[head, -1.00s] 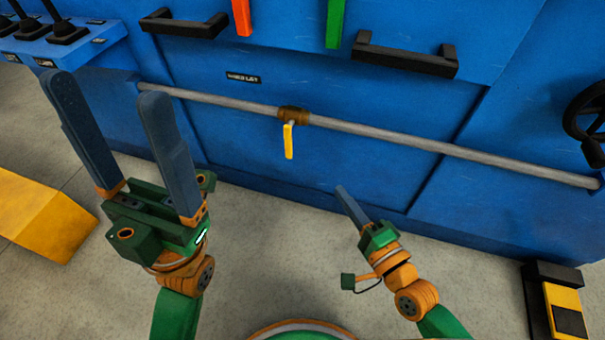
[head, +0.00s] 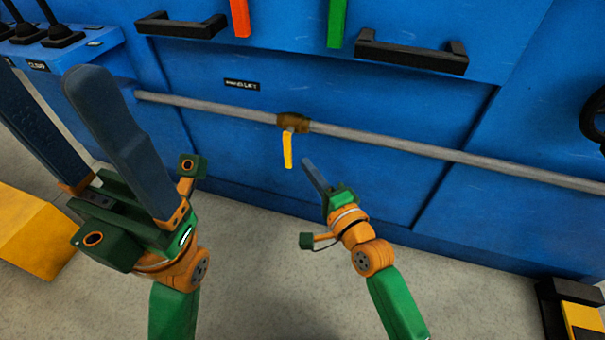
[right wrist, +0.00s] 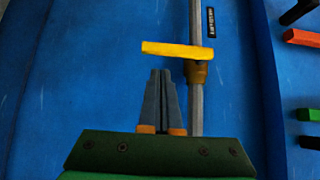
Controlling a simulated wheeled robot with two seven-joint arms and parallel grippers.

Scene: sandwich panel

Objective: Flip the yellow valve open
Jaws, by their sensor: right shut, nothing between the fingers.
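The yellow valve handle (head: 287,150) hangs down from a brass valve body (head: 293,122) on a grey pipe (head: 400,144) along the blue panel. In the right wrist view the yellow handle (right wrist: 178,49) lies across the picture, just beyond the fingertips, with the brass body (right wrist: 197,72) at its right part. My right gripper (head: 308,163) is shut and empty, just right of and below the handle in the head view. It also shows in the right wrist view (right wrist: 160,72), with a gap to the handle. My left gripper (head: 45,72) is open and empty at the left, its fingers wide apart.
The blue panel (head: 345,185) has black bar handles (head: 410,57) above the pipe. Red (head: 239,15) and green (head: 337,20) handles hang at the top. A black handwheel (head: 596,120) is at the right edge, black levers (head: 57,30) at the upper left. A yellow block (head: 30,235) stands on the floor.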

